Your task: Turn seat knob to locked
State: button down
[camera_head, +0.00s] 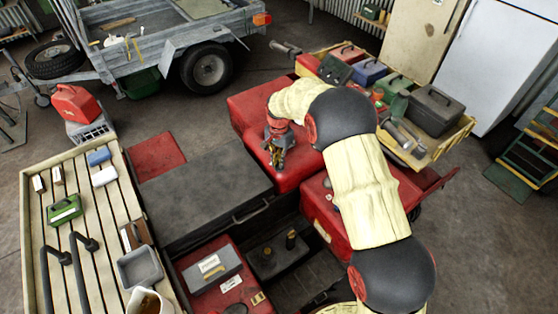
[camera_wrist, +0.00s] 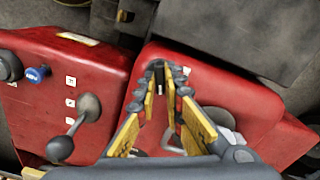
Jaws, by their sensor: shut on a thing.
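My gripper (camera_head: 277,150) reaches down onto the red bodywork (camera_head: 300,172) beside the black seat (camera_head: 205,195). In the wrist view my gripper (camera_wrist: 165,75) has its yellow-padded fingers closed around a small grey piece, the seat knob (camera_wrist: 170,85), on the red panel. The fingers hide most of the knob, so I cannot tell which way it is turned. The seat's black edge (camera_wrist: 215,35) lies just beyond the fingertips.
On the neighbouring red panel in the wrist view are a blue knob (camera_wrist: 37,74), a grey ball-ended lever (camera_wrist: 60,148) and small white labels (camera_wrist: 70,102). A slatted bench (camera_head: 100,230) stands left, and a tool-laden wooden tray (camera_head: 440,150) stands right.

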jog(key=shift+m, duration=2.2)
jog(key=c, duration=1.9)
grip_release()
notch_tip(320, 180, up, 12)
